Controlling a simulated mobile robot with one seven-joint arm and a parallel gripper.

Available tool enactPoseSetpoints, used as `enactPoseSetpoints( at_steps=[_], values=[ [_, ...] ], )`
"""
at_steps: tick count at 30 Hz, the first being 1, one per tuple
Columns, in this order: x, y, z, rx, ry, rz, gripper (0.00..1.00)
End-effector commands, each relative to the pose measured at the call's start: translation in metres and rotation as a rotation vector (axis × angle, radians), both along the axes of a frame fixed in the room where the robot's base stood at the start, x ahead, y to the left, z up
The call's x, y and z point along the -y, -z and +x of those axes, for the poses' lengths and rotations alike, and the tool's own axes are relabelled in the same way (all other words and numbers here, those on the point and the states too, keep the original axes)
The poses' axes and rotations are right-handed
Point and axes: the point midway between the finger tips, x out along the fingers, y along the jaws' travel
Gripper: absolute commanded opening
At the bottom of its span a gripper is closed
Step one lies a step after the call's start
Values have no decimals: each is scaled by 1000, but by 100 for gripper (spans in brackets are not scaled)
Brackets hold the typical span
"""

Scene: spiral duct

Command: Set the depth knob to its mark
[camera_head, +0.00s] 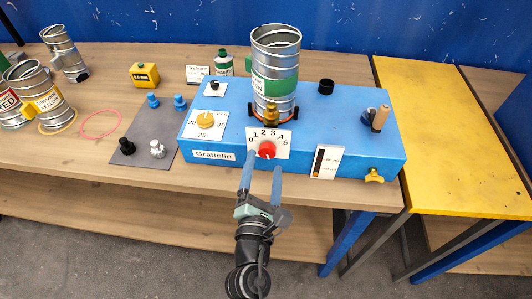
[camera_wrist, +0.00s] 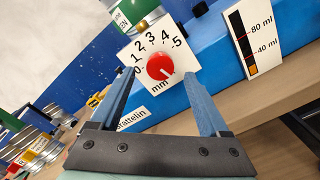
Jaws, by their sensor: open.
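The depth knob (camera_head: 266,149) is a small red round knob on a white dial plate (camera_head: 284,138) numbered 0 to 5, on the front of the blue machine (camera_head: 340,120). In the wrist view the red knob (camera_wrist: 160,66) sits above the letters "mm". A pale line on it points to the lower right, below the 5. I cannot make out a separate target mark. My gripper (camera_head: 262,163) is open and empty in front of the dial. In the wrist view its blue fingers appear left and right of the knob, and no contact shows.
A yellow knob (camera_head: 206,119) on another dial is left of the red one. A metal duct (camera_head: 276,55) rises above the dial. A yellow valve (camera_head: 374,176) and a handled lever (camera_head: 380,117) are at right. A grey mat (camera_head: 140,130) with small knobs lies left.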

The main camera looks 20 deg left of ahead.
Motion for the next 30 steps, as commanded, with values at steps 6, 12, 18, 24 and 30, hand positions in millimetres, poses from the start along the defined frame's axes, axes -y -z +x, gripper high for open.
enactPoseSetpoints(
  at_steps=[6,12,18,24,30],
  values=[
    [-7,0,24,1,0,1,79],
    [-9,0,30,0,0,1,79],
    [-9,0,30,0,0,1,79],
    [-9,0,30,0,0,1,47],
    [-9,0,30,0,0,1,11]
  ],
)
